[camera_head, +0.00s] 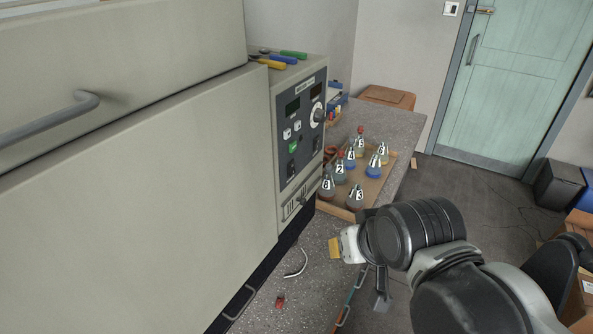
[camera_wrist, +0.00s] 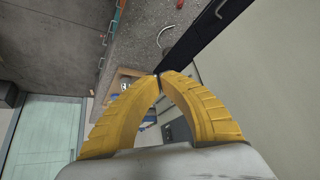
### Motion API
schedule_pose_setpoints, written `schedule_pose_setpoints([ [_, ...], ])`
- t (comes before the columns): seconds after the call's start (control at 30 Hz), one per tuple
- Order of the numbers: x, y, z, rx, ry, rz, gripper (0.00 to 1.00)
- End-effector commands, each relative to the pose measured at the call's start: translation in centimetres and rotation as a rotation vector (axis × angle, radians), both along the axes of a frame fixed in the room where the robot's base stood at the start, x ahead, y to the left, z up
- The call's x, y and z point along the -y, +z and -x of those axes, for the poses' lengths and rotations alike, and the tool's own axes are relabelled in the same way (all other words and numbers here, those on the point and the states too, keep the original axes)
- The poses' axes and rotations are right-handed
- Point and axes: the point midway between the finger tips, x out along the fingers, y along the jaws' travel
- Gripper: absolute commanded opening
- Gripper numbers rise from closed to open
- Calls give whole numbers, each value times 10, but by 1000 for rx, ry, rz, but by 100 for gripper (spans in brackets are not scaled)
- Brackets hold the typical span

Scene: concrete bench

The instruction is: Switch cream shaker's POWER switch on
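The cream shaker (camera_head: 130,190) is a large cabinet filling the left of the head view. Its dark control panel (camera_head: 303,110) faces right and has displays, a round dial (camera_head: 317,113), small white buttons and a green button (camera_head: 293,147). A dark switch-like part (camera_head: 291,169) sits below the green button. The lettering is too small to read, so I cannot tell the POWER switch or its position. My gripper (camera_head: 335,248) is below and right of the panel, apart from it. In the wrist view its yellow fingers (camera_wrist: 158,76) meet at the tips with nothing between them.
A wooden tray (camera_head: 385,185) with several numbered flasks stands on the speckled bench (camera_head: 265,305) beside the panel. Screwdrivers (camera_head: 280,58) lie on top of the shaker.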

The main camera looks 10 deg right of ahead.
Motion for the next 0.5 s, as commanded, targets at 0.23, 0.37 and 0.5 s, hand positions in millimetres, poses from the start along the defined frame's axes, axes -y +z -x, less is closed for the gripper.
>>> schedule_pose_setpoints([
  [0.23, 5, 40, -36, -114, -493, -436, 0],
  [0.37, 10, 58, -64, -213, -843, -737, 0],
  [0.5, 20, 75, -93, -339, -1204, -1037, 0],
])
